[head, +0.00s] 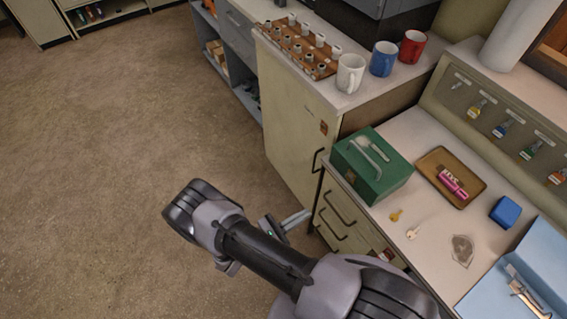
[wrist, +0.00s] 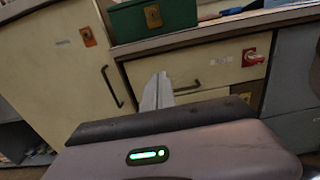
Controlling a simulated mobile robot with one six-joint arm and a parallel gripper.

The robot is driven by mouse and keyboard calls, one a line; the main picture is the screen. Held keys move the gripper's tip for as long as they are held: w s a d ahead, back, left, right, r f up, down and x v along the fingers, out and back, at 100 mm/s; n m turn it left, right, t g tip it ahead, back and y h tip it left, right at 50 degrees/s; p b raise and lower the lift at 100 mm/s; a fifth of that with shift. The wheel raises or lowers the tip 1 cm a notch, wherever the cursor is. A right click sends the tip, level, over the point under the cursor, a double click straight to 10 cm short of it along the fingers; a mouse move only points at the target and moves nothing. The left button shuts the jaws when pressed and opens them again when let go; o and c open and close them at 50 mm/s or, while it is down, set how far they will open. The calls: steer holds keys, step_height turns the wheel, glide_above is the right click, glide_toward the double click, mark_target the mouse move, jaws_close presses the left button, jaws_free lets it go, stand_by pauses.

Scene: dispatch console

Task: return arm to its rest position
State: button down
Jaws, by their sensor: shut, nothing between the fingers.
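My arm stretches across the lower middle of the head view, over the floor beside the console. My gripper (head: 303,216) is at the front of the drawer cabinet (head: 345,213), below the counter top. In the wrist view my gripper (wrist: 158,82) shows its grey fingers together, with nothing between them. From these views I cannot tell the gap between the fingertips and the drawer front.
On the counter are a green box (head: 371,168), a brown tray (head: 432,166) with a pink item, loose keys (head: 412,233) and a blue block (head: 505,212). White, blue and red mugs (head: 350,74) stand on the higher cabinet. Open floor (head: 120,130) lies to the left.

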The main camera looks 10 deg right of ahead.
step_height(320, 180, up, 20)
steer(key=r+m+g+y, duration=0.1)
steer(key=m+g+y, duration=0.7)
steer(key=m, duration=0.5)
steer(key=s+a+r+m+t+y, duration=0.2)
steer(key=s+r+m+t+y, duration=0.2)
steer(key=r, duration=0.6)
steer(key=s+a+r+m+t+y, duration=0.2)
steer(key=s+r+m+t+y, duration=0.2)
steer(key=r+m+y, duration=0.3)
step_height(320, 180, up, 3)
steer(key=shift+s+a+r+m, duration=0.1)
steer(key=shift+s+a+m, duration=0.1)
steer(key=shift+s+m, duration=0.8)
steer(key=shift+w, duration=0.25)
